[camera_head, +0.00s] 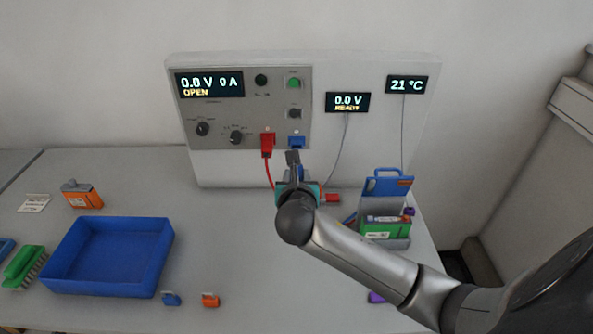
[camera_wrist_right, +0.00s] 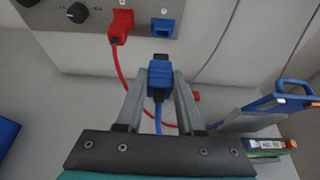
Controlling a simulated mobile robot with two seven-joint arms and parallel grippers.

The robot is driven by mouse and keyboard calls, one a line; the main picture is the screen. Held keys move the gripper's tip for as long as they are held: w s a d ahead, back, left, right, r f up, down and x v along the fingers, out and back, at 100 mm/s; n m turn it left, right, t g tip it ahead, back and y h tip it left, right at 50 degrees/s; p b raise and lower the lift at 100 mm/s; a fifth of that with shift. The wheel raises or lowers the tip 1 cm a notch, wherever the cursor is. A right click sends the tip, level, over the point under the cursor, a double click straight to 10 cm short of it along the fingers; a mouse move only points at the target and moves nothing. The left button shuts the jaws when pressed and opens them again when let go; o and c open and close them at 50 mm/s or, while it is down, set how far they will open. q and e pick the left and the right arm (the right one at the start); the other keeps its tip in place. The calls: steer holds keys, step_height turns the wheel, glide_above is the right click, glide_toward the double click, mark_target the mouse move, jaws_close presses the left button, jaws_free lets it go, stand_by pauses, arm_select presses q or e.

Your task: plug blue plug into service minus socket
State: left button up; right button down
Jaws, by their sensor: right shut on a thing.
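The blue plug (camera_wrist_right: 160,78) is held between the two fingers of my right gripper (camera_wrist_right: 159,88), which is shut on it. Its front end points up toward the panel, and its blue cable hangs back between the fingers. The blue socket (camera_wrist_right: 164,29) is on the panel (camera_head: 255,85), right of the red one; it also shows in the head view (camera_head: 296,141). A visible gap separates plug and socket in the wrist view. In the head view my right gripper (camera_head: 293,158) is just below the blue socket and mostly hides the plug. My left gripper is not in view.
A red plug (camera_head: 267,147) sits in the red socket just left, its cable hanging down. To the right stands a blue-handled holder (camera_head: 388,184) with a green battery (camera_head: 384,229). A blue tray (camera_head: 64,280), green brush and orange battery (camera_head: 82,195) lie left.

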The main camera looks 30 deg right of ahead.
steer(key=shift+w+d+f+p, duration=0.3)
steer(key=shift+w+f, duration=0.05)
steer(key=shift+f, duration=0.05)
steer(key=shift+w+d+f, duration=0.1)
steer(key=shift+w+f, duration=0.05)
steer(key=w+d+b, duration=0.1)
steer(key=w+b, duration=0.2)
steer(key=shift+d+f, duration=0.15)
steer(key=shift+d, duration=0.25)
steer(key=shift+w+d+b, duration=0.6)
steer(key=shift+w+b, duration=0.05)
steer(key=shift+w, duration=0.3)
steer(key=shift+r, duration=0.2)
steer(key=shift+p, duration=0.65)
steer(key=shift+p, duration=0.6)
